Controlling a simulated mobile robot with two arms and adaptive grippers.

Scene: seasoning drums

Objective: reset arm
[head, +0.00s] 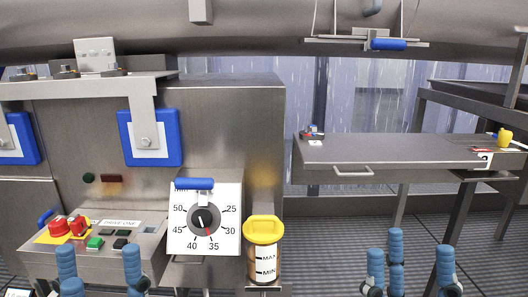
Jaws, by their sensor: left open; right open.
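My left gripper (99,262) shows at the bottom left as blue fingers pointing up. They are spread apart, open, with nothing between them. In the picture they overlap the front of the control panel (150,246); I cannot tell whether they touch it. My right gripper (410,262) shows at the bottom right, also with blue fingers spread open and empty. It is below the right-hand table in the picture, in front of the dark grated floor. The lower parts of both grippers are cut off by the bottom edge.
A white dial (205,220) and a yellow-capped container (264,245) are between the grippers in the picture. The panel carries red buttons (68,227). A metal table (390,150) with a front handle stands at right. A large drum (260,35) spans the top.

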